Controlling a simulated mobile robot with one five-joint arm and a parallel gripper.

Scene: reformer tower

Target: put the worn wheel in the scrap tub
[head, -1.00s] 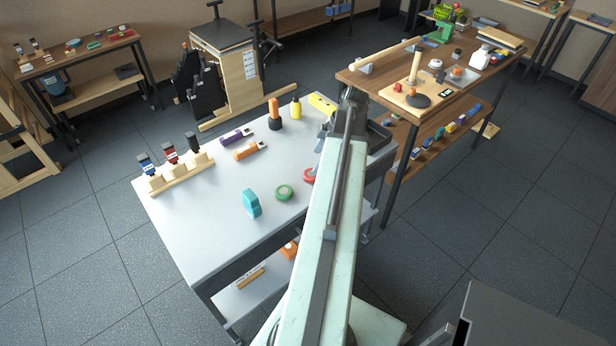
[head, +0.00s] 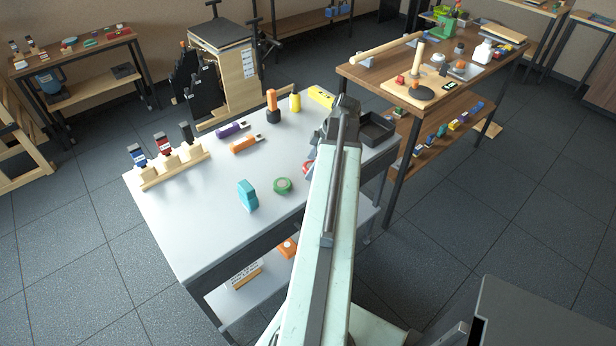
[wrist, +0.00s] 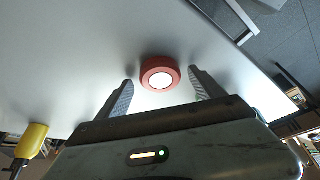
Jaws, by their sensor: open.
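A red round wheel-like ring (wrist: 160,73) with a pale centre lies on the light grey table. I take it for the worn wheel, though wear cannot be made out. In the head view its red edge (head: 307,168) shows beside my arm, which hides most of it. My gripper (wrist: 161,82) is open and empty in the wrist view, one finger on either side of the ring and apart from it. In the head view my arm hides the fingers. A dark open tub (head: 388,130), likely the scrap tub, stands at the table's right end.
A green ring (head: 283,185) and a teal block (head: 247,195) stand left of my arm. Orange and yellow handled tools (head: 273,104) stand at the back. A brown workbench (head: 375,75) is beyond. The table's left front is clear.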

